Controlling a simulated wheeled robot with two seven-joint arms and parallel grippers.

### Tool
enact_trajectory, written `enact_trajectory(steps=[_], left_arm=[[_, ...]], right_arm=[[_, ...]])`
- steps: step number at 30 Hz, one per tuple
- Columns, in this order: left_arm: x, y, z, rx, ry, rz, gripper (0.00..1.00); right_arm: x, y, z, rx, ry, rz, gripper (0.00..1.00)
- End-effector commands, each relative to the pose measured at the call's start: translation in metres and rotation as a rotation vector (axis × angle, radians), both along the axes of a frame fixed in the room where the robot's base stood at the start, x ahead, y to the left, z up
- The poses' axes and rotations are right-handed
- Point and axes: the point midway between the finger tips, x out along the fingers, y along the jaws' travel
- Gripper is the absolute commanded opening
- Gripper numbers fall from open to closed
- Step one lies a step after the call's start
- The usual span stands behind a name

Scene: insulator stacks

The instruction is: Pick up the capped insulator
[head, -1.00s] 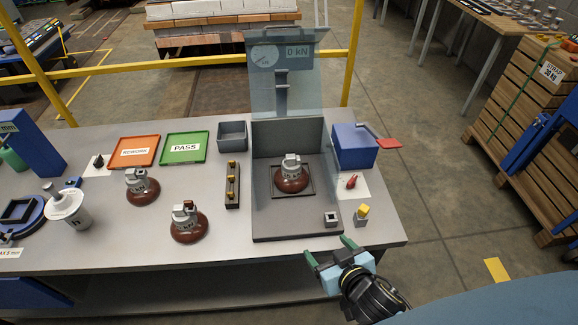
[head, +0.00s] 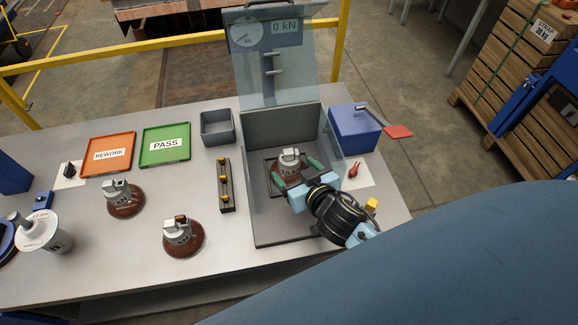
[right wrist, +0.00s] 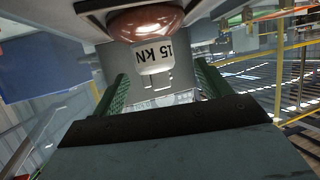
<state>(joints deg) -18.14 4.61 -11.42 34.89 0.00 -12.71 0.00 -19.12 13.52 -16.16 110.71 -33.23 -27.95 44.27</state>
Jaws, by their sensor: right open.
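A brown insulator with a grey metal cap (head: 289,157) stands upright on the press base. Its cap reads "15 kN" in the right wrist view (right wrist: 155,55), which shows it upside down. My right gripper (head: 297,173) is open, with its green fingers on either side of this insulator and partly hiding it. In the right wrist view (right wrist: 165,86) the cap shows between the fingers, with gaps on both sides. Two similar brown insulators with grey caps stand on the table, one at left (head: 124,200) and one nearer (head: 183,238). My left gripper is not in view.
The press has a clear raised shield (head: 275,75), a back wall and a "0 kN" gauge. A blue box (head: 354,130) with a red-ended lever stands right of it. A rack with yellow pegs (head: 227,186), a grey bin (head: 216,127), a PASS tray (head: 189,155) and a REWORK tray (head: 86,171) lie left.

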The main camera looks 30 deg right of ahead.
Motion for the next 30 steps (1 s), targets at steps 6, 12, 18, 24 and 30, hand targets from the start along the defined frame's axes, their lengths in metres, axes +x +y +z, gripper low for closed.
enact_trajectory(steps=[6,12,18,24,30], left_arm=[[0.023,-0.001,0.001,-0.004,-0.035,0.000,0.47],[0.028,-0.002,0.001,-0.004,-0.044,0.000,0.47],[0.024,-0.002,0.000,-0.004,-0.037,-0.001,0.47],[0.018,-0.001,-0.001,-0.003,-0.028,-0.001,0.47],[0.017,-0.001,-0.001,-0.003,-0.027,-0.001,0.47]], right_arm=[[0.014,-0.003,-0.007,-0.003,0.001,0.000,0.76],[0.041,-0.008,-0.019,-0.002,-0.001,0.001,0.76],[0.052,-0.007,-0.024,-0.001,0.001,0.001,0.76],[0.051,-0.007,-0.024,0.000,0.001,0.001,0.74],[0.051,-0.007,-0.024,0.000,0.002,0.000,0.48]])
